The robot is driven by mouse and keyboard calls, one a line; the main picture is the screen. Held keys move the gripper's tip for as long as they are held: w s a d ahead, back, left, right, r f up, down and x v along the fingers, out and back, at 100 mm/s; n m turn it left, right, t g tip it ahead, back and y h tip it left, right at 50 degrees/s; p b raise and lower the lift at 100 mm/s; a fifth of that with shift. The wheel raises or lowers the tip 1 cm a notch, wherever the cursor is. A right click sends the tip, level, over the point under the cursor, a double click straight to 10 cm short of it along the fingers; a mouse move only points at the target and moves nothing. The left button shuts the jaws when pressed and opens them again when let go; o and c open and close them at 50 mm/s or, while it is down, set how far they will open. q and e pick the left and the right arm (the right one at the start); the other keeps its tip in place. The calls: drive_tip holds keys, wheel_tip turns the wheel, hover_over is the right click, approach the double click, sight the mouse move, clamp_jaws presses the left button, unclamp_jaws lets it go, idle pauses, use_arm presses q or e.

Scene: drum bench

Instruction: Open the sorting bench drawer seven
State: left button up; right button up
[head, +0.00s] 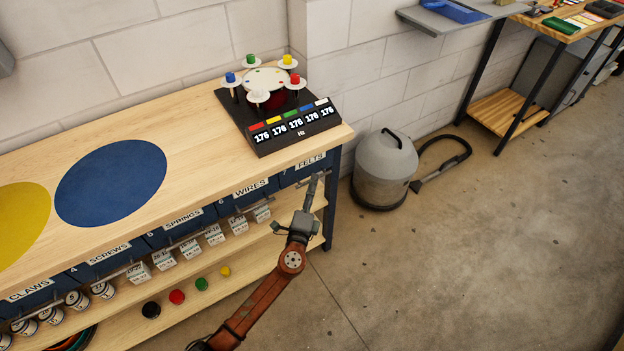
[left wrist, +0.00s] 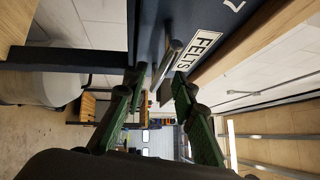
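Drawer seven (head: 303,170), dark blue and labelled FELTS, is at the right end of the row under the bench top (head: 215,140). Its front looks flush with the bench in the head view. In the left wrist view the drawer front (left wrist: 185,25) is close, with its grey bar handle (left wrist: 167,62). My left gripper (head: 313,186) is at this drawer. Its two green fingers (left wrist: 158,85) are apart, with the handle's end between or just beyond the tips. I cannot tell whether they touch it. My right gripper is in neither view.
Drawers labelled WIRES (head: 250,192), SPRINGS and SCREWS lie to the left. The lower shelf (head: 190,300) holds coloured discs. A dark bench leg (head: 331,195) stands just right of the gripper. A grey vacuum (head: 383,170) is on the floor beyond; the floor in front is clear.

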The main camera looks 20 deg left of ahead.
use_arm(q)
drive_tip(key=shift+w+a+r, duration=0.1)
drive_tip(key=shift+w+a, duration=0.05)
drive_tip(key=shift+w, duration=1)
drive_tip(key=shift+r, duration=0.1)
drive_tip(key=shift+c, duration=1.2)
clamp_jaws()
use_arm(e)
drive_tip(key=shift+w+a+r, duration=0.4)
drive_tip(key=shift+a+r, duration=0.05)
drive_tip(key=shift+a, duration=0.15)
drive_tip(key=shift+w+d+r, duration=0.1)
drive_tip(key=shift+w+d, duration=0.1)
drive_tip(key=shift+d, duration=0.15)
